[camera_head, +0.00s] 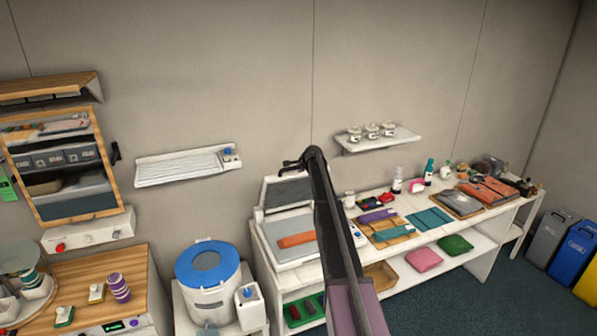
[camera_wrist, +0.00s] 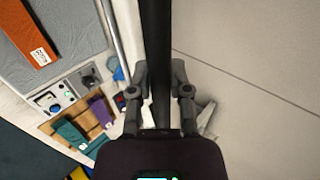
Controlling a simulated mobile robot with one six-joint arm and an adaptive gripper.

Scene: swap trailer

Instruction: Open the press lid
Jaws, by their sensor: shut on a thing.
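The press (camera_head: 275,256) stands on the white bench, with an orange cloth (camera_head: 296,240) on its grey bed. Its lid (camera_head: 288,192) is raised behind the bed, tilted up, with its grey underside facing out. My gripper (camera_head: 305,160) is at the lid's upper right, where my arm hides part of the press. In the wrist view, my gripper (camera_wrist: 160,92) has its two fingers on either side of a dark bar (camera_wrist: 156,45), closed on it. The bar looks like the lid's handle. The orange cloth (camera_wrist: 27,32) lies on the grey bed below.
Folded cloths (camera_head: 377,216) and bottles (camera_head: 429,171) lie along the bench to the right. A wall shelf (camera_head: 378,140) with several small jars hangs above. A white tub with a blue lid (camera_head: 207,267) stands left of the press. The wall is close behind.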

